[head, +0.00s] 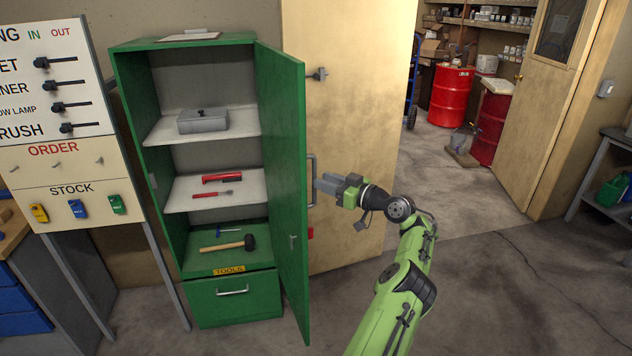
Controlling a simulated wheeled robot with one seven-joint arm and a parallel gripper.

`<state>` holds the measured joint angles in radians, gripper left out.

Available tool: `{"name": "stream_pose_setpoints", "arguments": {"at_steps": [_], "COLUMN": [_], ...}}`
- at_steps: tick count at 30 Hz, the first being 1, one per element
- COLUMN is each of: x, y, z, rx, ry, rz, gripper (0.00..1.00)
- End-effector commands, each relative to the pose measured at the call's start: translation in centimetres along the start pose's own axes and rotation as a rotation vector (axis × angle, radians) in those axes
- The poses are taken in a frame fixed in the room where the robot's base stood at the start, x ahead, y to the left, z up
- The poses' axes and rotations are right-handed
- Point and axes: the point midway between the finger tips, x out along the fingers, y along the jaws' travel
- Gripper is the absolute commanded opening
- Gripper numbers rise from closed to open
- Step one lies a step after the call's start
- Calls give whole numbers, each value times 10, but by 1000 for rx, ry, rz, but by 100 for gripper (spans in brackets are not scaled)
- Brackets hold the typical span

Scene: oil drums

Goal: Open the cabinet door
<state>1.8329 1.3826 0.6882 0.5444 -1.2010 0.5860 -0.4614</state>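The green cabinet (137,150) stands upright left of centre in the head view. Its green door (281,170), hinged on the right, is swung wide open towards me. We see its inner face and a small latch (293,241) there. A grey vertical bar handle (312,160) sticks out beyond the door's free edge on its outer side. My gripper (320,184) is just right of this handle, fingers pointing left at it. Its fingertips are close to the bar; contact and finger gap are too small to tell.
The cabinet shelves hold a grey box (203,120), red tools (222,178) and a mallet (229,244). A closed drawer (234,300) is below. A tan door (350,120) stands behind my gripper. Red drums (451,95) are in the back room. Floor at right is clear.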

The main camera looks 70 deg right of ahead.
Motion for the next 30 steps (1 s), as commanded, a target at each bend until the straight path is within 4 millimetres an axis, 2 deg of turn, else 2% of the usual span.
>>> {"name": "stream_pose_setpoints", "arguments": {"at_steps": [1,6,9,12,16,30], "x": [-17,-65,-89,-104,-112,-112], "y": [1,1,1,0,0,0], "z": [4,3,1,1,1,1], "rx": [0,1,1,1,0,0], "ry": [-2,1,3,3,1,0], "rz": [5,3,2,0,-2,-2], "gripper": [34,34,34,34,34,34]}}
